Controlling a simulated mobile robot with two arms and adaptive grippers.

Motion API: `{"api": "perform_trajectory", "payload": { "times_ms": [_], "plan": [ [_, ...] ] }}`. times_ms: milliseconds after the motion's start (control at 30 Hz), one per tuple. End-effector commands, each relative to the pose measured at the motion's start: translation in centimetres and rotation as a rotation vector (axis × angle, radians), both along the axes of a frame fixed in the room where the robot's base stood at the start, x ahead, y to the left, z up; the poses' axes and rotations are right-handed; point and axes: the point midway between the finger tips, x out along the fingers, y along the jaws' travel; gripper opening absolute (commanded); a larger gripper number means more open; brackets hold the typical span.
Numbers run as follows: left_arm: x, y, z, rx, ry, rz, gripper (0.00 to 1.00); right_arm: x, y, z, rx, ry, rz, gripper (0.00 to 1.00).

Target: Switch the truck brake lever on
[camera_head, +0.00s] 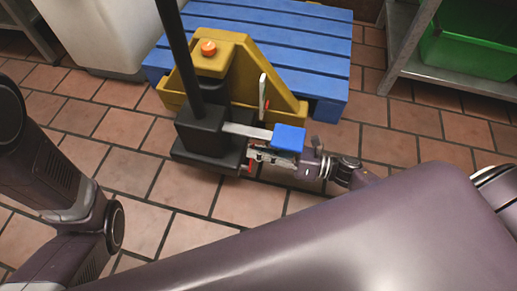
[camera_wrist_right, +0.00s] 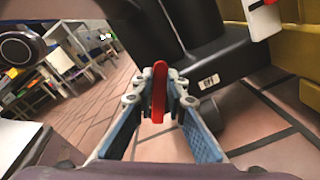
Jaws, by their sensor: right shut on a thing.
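The yellow and black truck (camera_head: 215,75) stands on the floor in the middle of the head view, with a tall black handle. A grey bar with a blue pedal (camera_head: 289,138) sticks out to the right from its black base. A white lever (camera_head: 263,90) with a red part stands upright by the yellow body. My right gripper (camera_head: 253,157) is low beside the black base, just below the blue pedal. In the wrist view, it (camera_wrist_right: 160,98) is shut on a red lever (camera_wrist_right: 159,90), which stands upright between the fingertips. My left gripper is out of view.
A blue pallet (camera_head: 320,50) lies behind the truck. A metal rack with a green crate (camera_head: 470,40) stands at the right. A white container (camera_head: 105,30) is at the back left. Bare floor tiles (camera_head: 130,180) lie to the left of the truck.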

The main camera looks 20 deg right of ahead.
Motion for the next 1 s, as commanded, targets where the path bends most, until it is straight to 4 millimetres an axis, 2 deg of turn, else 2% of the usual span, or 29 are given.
{"api": "perform_trajectory", "payload": {
  "times_ms": [667,700,833,1000],
  "plan": [
    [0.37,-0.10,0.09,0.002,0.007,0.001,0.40,-0.37,0.16,0.10,-0.038,-0.054,0.001,0.00],
    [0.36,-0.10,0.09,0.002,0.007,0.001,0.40,-0.37,0.17,0.09,-0.038,-0.054,0.001,0.14],
    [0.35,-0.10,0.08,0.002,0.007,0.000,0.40,-0.35,0.18,0.12,-0.038,-0.053,0.001,0.29],
    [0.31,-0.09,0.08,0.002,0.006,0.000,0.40,-0.32,0.18,0.15,-0.037,-0.053,0.001,0.30]
  ]
}}
